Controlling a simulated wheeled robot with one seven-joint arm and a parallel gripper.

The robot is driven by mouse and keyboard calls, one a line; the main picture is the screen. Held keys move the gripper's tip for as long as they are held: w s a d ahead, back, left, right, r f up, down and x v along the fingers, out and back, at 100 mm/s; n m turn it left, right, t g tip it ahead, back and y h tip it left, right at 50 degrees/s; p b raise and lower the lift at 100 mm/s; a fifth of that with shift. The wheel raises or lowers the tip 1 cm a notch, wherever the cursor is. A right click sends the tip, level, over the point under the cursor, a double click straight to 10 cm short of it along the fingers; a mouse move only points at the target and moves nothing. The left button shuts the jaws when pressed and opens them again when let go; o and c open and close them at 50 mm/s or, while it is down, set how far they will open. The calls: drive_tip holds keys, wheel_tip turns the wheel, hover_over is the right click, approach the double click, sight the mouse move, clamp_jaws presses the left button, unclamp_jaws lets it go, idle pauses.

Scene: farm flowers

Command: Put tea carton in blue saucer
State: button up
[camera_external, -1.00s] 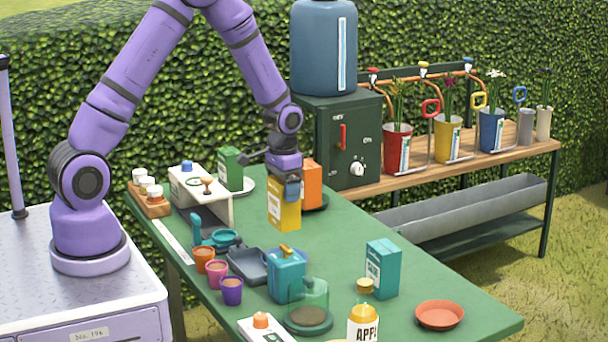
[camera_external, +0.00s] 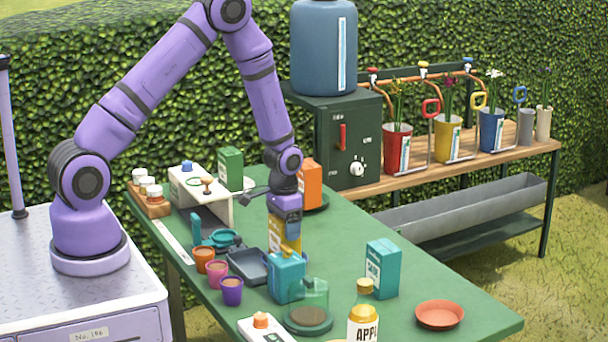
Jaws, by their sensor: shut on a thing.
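My gripper (camera_external: 286,207) points down and is shut on the top of a yellow carton (camera_external: 289,240). The carton is upright, with its lower part hidden behind a blue-teal can (camera_external: 284,275), so I cannot tell if it touches the table. Other cartons are green (camera_external: 231,168), orange (camera_external: 312,183) and teal (camera_external: 382,268). I cannot read which one is tea. I see no clearly blue saucer.
A grey tray (camera_external: 247,265), several small cups (camera_external: 232,291), a glass dome (camera_external: 308,318) and an apple bottle (camera_external: 363,325) crowd the front of the green table. A green cabinet (camera_external: 350,145) stands behind.

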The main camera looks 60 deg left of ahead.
drive_tip(key=shift+f, duration=0.1)
drive_tip(key=o, duration=0.8)
wheel_tip(320, 180, up, 12)
drive_tip(key=shift+r, duration=0.25)
drive_tip(key=s+d+r+t, duration=0.1)
drive_tip(key=s+d+r, duration=0.1)
drive_tip(key=s+r, duration=0.65)
drive_tip(key=s+d+r+t, duration=0.2)
drive_tip(key=s+r, duration=0.1)
drive_tip(key=r, duration=1)
drive_tip(key=shift+s+d+r+t, duration=0.35)
drive_tip(key=shift+s+r, duration=1.1)
drive_tip(key=shift+s, duration=1.9)
drive_tip(key=shift+s+d+r+t, duration=0.3)
drive_tip(key=shift+s+r, duration=1.1)
drive_tip(key=shift+s, duration=1.95)
drive_tip(key=shift+s+d+r+t, duration=0.35)
drive_tip(key=shift+s+r, duration=1.1)
drive_tip(key=shift+s, duration=1.9)
drive_tip(key=shift+a, duration=0.15)
